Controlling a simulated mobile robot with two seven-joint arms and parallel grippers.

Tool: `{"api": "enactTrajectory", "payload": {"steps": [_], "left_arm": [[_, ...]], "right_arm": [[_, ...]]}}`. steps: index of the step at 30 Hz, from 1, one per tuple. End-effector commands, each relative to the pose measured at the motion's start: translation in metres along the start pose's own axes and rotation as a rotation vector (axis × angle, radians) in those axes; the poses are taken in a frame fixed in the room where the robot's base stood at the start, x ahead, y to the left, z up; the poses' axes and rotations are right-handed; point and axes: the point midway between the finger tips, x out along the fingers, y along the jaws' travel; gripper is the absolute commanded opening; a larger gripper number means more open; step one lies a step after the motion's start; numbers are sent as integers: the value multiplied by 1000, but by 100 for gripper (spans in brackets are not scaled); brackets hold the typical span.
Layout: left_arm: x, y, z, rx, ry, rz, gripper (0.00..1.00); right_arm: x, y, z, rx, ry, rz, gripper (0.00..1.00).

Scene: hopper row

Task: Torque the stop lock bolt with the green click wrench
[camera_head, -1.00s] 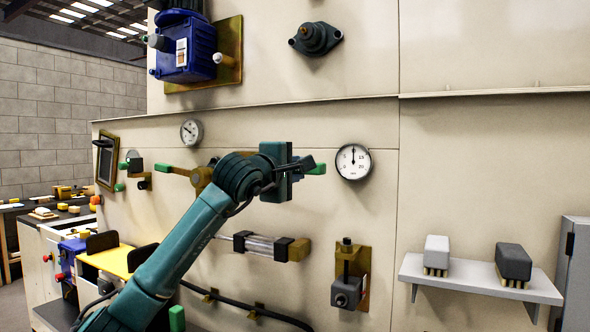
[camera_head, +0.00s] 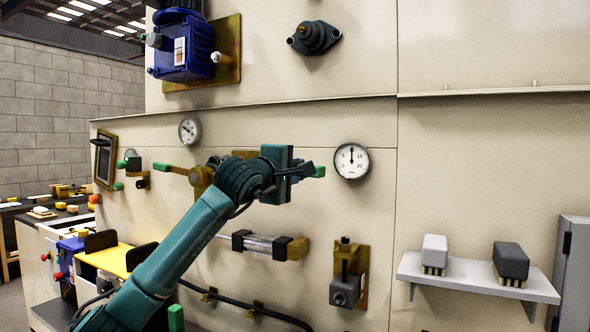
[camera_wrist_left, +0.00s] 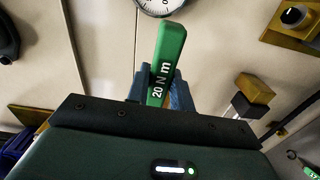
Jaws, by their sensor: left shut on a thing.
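My left gripper (camera_head: 303,172) is shut on the green click wrench (camera_head: 319,171), in front of the wall panel. In the left wrist view the green wrench handle (camera_wrist_left: 166,62), marked "20 N m", stands up between the blue-grey fingers. Its end points toward the dial gauge. The rest of the wrench is hidden behind my gripper and wrist. A brass fitting (camera_head: 200,178) with a bar and a green grip shows left of my wrist, partly covered by it. I cannot make out the stop lock bolt or whether the wrench touches it. My right gripper is not in view.
A dial gauge (camera_head: 351,161) is on the wall just right of the gripper. A grey shelf (camera_head: 480,280) holds two blocks at right.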

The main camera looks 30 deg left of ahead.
Motion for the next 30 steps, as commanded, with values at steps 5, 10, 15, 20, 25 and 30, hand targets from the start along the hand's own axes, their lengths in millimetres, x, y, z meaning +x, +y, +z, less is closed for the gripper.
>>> {"api": "enactTrajectory", "payload": {"steps": [5, 10, 15, 20, 25, 30], "left_arm": [[0, -7, -2, 68, 3, 3, 0], [0, -14, -3, 130, 3, 3, 0], [0, -21, -3, 191, 3, 2, 0], [0, -25, -4, 235, 3, 3, 0], [0, -26, -4, 248, 3, 2, 0], [0, -26, -4, 247, 3, 2, 0]], "right_arm": [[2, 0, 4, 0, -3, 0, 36], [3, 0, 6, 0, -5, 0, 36], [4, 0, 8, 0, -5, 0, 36], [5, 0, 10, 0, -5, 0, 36], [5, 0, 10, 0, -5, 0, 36], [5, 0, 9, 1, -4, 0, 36]]}}
